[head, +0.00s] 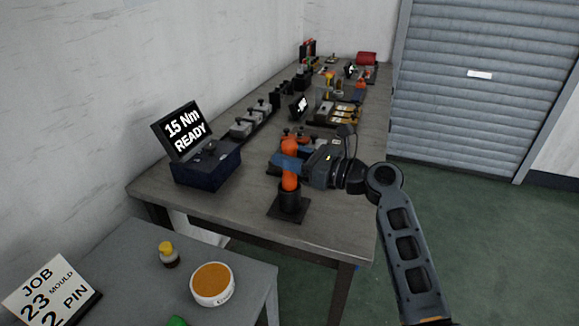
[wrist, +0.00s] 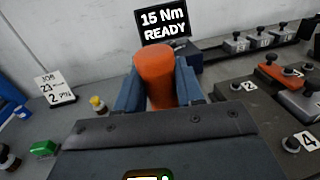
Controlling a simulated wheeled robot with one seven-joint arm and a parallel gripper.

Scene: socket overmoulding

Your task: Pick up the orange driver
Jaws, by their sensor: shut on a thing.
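The orange driver (head: 290,180) stands upright in a black holder (head: 289,205) with a square base, near the front of the long grey table. My gripper (head: 288,163) reaches in from the right and is shut on the driver's upper body. In the wrist view the orange driver (wrist: 156,75) sits between the two blue fingers (wrist: 157,92), which touch it on both sides. In the head view the driver's lower end is inside the holder. The wrist view hides its lower part behind my gripper body.
A dark blue box (head: 207,165) with a "15 Nm READY" screen (head: 183,130) stands left of the driver. Numbered blocks and tools crowd the table behind. A lower grey table (head: 130,260) holds a job sign (head: 50,290), a small yellow-capped bottle (head: 168,254) and a round tub (head: 212,284).

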